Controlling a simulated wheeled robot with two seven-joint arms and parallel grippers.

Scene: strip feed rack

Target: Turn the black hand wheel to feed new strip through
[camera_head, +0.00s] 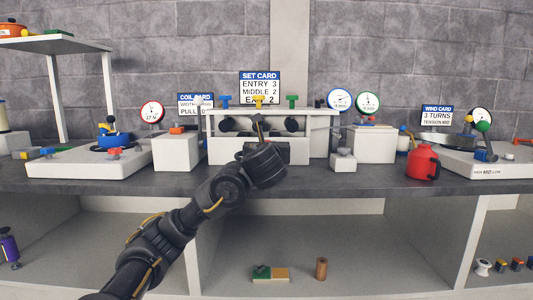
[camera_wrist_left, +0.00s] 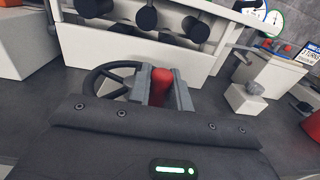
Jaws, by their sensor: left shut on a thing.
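The black hand wheel (camera_wrist_left: 92,77) shows in the left wrist view, on the front of the white strip rack (camera_wrist_left: 85,45). It has a red handle knob (camera_wrist_left: 161,78). My left gripper (camera_wrist_left: 161,88) is closed around the red knob, with one grey finger on each side. The gripper and its fingers cover the right and lower parts of the wheel. In the head view my left arm reaches up to the front of the white rack (camera_head: 222,149) and hides the wheel there. My right gripper is in neither view.
A set card (camera_head: 260,88) stands above the rack, with dials (camera_head: 340,99) to its right. A white block (camera_head: 343,162) and a red can (camera_head: 422,162) stand on the counter to the right. A white box (camera_head: 177,150) stands to the left. The front counter strip (camera_head: 340,184) is clear.

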